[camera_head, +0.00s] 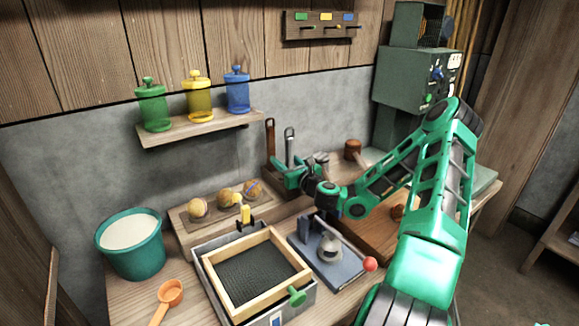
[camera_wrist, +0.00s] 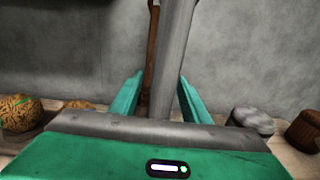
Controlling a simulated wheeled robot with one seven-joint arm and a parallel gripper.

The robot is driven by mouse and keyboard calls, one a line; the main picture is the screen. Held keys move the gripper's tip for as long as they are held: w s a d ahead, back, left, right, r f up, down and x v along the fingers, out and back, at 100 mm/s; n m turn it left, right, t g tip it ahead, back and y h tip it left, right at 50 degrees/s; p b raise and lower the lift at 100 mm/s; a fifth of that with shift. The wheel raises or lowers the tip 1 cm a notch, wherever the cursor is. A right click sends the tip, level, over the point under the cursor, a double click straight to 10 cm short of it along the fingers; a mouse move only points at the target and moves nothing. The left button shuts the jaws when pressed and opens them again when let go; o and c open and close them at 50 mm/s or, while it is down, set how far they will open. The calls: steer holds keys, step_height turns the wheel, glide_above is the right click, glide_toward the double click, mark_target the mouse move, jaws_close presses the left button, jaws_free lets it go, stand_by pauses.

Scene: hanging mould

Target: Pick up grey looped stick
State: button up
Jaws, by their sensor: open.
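The grey looped stick (camera_head: 290,148) stands upright near the back wall in the head view, with its loop at the top. In the wrist view the grey stick (camera_wrist: 174,60) rises between the two green fingers, with gaps on both sides. My gripper (camera_head: 280,178) is open around the stick's lower part; its fingers also show in the wrist view (camera_wrist: 160,98). The stick's lower end is hidden behind my gripper's body. A brown stick (camera_head: 270,140) stands just left of the grey one; in the wrist view it shows behind it (camera_wrist: 152,50).
A wooden tray with patterned balls (camera_head: 225,197) lies left of my gripper. A grey cylinder (camera_wrist: 252,121) and a brown mallet (camera_head: 353,150) stand to the right. A wooden frame (camera_head: 255,270), a press (camera_head: 330,248) and a green bucket (camera_head: 131,245) occupy the front. A shelf (camera_head: 200,128) hangs above.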

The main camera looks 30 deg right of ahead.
jaws_close()
